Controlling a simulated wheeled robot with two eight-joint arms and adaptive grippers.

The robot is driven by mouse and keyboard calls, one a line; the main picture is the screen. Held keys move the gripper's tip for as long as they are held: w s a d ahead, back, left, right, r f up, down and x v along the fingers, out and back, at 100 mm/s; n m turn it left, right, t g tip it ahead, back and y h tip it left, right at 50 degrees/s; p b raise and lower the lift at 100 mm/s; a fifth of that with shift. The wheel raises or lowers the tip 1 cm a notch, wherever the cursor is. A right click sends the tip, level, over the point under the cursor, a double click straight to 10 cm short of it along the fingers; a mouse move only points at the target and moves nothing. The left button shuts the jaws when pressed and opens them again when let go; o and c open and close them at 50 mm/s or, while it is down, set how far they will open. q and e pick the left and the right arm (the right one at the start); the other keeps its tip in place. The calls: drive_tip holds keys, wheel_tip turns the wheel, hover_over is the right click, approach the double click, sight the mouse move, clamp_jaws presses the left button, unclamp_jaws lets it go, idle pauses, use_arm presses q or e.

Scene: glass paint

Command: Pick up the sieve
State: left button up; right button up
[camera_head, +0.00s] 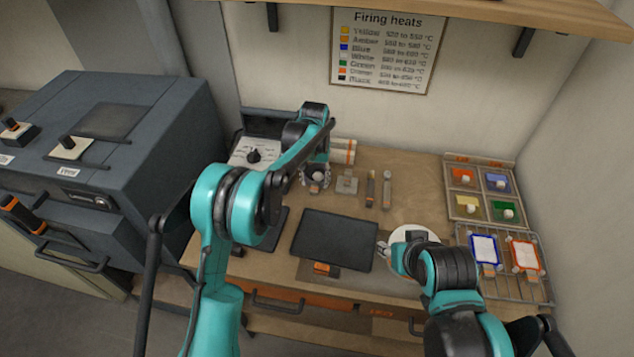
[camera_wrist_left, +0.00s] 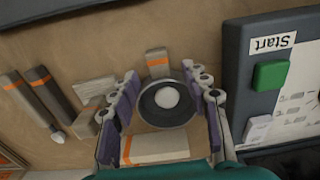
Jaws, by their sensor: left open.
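The sieve appears to be the round, dark-rimmed bowl (camera_wrist_left: 150,112) in the left wrist view, with a white ball-shaped thing (camera_wrist_left: 167,97) at its middle. An orange-banded block (camera_wrist_left: 158,62), perhaps its handle, sits just beyond the rim. My left gripper (camera_wrist_left: 160,78) is open, with its fingers on both sides of the bowl. Whether they touch the rim I cannot tell. In the head view the bowl (camera_head: 317,188) is small and partly hidden at my left gripper (camera_head: 316,174), at the back of the bench. My right gripper (camera_head: 385,248) is beside a white plate (camera_head: 412,231); its jaws are unclear.
A control panel with a green button (camera_wrist_left: 270,75) stands close beside the left gripper. A grey block (camera_head: 347,183) and two banded tools (camera_head: 378,190) lie to the bowl's right. A dark board (camera_head: 333,240) lies in front. Colour trays (camera_head: 480,188) and a wire rack (camera_head: 512,284) are farther right.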

use_arm(q)
wheel_tip(320, 180, down, 2)
drive_tip(key=shift+r, duration=0.1)
clamp_jaws()
